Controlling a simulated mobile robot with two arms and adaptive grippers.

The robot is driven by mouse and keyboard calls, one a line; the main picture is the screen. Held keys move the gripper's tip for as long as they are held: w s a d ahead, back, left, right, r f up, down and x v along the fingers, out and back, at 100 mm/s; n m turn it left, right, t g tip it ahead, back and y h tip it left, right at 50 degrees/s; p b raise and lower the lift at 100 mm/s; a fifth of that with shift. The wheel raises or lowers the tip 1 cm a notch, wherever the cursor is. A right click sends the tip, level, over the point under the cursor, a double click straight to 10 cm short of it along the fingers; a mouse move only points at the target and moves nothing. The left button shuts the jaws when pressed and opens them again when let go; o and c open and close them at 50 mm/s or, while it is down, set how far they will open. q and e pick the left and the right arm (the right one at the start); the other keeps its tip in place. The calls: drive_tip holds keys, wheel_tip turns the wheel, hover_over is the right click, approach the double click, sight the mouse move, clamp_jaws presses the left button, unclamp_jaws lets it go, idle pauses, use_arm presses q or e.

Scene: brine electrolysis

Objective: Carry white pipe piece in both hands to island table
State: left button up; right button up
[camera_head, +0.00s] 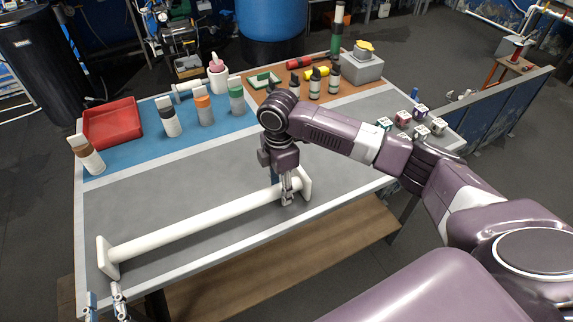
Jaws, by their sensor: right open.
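The white pipe piece (200,222), a long tube with a flat flange at each end, lies slantwise along the near part of the table's grey surface (225,165). My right gripper (287,197) is open and pointing down at the tube just inside the right flange. Whether its fingers touch the tube cannot be told. My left gripper (104,298) shows only by its fingertips at the lower left edge, just below the left flange. Its two fingers are apart with nothing visible between them, and the rest is out of view.
A red tray (113,123), several capped bottles (204,108) and a grey box (361,67) stand toward the table's back. Several small cubes (404,119) sit at the right. A brown lower shelf (290,260) juts below the near edge. Grey floor lies right of the table.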

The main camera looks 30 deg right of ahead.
wheel_tip(320, 180, up, 10)
drive_tip(key=shift+r, duration=0.25)
idle(0.6)
